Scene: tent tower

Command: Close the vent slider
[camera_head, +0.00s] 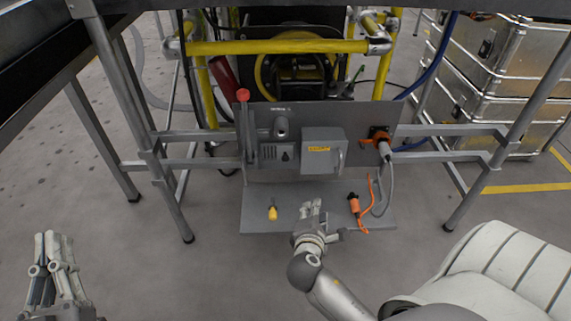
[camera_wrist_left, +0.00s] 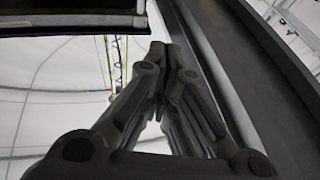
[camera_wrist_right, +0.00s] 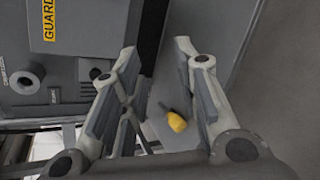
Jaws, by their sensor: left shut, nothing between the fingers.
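The grey control panel (camera_head: 365,115) stands ahead under the frame. A slotted vent (camera_head: 268,153) sits on its left half, with a small dark knob (camera_head: 285,156) at its right that looks like the slider. In the right wrist view a small dark knob (camera_wrist_right: 54,95) shows left of the fingers; the slots are mostly hidden there. My right gripper (camera_head: 312,205) is open and empty over the lower shelf, below the panel; its spread fingers show in the right wrist view (camera_wrist_right: 157,48). My left gripper (camera_head: 45,240) is shut and empty, far left of the panel; its fingertips meet (camera_wrist_left: 160,50).
A grey guard box (camera_head: 322,155) sticks out right of the vent. A red-topped lever (camera_head: 243,105) stands on its left. A yellow-handled tool (camera_head: 272,212) and an orange connector (camera_head: 354,203) lie on the shelf (camera_head: 255,226). Metal legs (camera_head: 168,185) flank the panel.

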